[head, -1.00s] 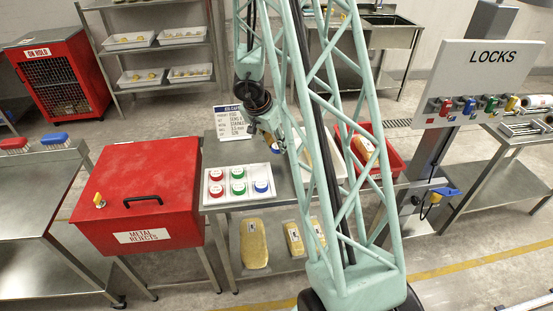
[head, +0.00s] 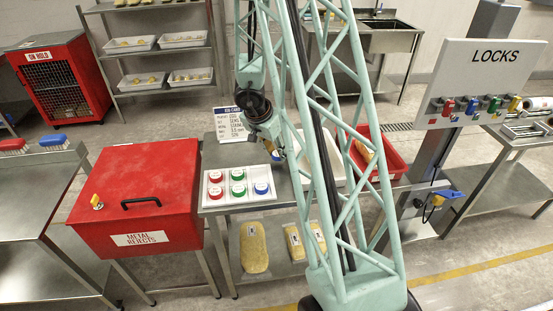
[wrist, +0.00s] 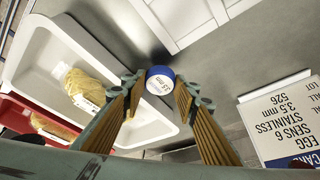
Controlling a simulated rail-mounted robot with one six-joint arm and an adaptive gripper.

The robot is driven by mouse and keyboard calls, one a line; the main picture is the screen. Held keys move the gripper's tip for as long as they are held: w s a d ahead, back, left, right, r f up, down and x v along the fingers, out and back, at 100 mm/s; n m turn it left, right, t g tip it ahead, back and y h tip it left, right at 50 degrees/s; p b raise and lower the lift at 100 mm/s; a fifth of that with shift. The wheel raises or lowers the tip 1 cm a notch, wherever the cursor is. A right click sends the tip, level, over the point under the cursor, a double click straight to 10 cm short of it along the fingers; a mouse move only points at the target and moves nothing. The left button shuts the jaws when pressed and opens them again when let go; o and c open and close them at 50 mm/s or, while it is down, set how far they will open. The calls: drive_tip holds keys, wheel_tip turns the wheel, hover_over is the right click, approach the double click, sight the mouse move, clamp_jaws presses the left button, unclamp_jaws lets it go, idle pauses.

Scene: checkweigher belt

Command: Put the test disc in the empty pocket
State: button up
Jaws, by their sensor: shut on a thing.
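The test disc (wrist: 160,80) is blue-rimmed with a white printed face. In the wrist view my gripper (wrist: 158,88) is shut on it, with a fingertip at each side. In the head view my gripper (head: 277,153) is above the bench, just right of the back right corner of the white disc tray (head: 240,204). That tray holds red, green and blue discs in two rows. The empty pocket (head: 260,172) is at its back right, behind the blue disc (head: 261,188). Part of the tray (wrist: 178,45) shows at the top of the wrist view. The held disc is hard to make out in the head view.
A printed job card (head: 228,124) stands at the back of the bench. A white tray (wrist: 150,128) with a yellow pack and a red bin (head: 395,163) lie to the right. The red metal rejects box (head: 150,185) stands left of the disc tray.

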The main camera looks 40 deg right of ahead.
drive_tip(key=shift+f+b, duration=0.75)
drive_tip(key=shift+f, duration=0.55)
drive_tip(key=shift+f, duration=0.15)
drive_tip(key=o, duration=0.9)
drive_tip(key=shift+r, duration=0.2)
drive_tip(key=shift+p+v, duration=3.45)
drive_tip(key=shift+v, duration=2.5)
drive_tip(key=shift+s, duration=0.1)
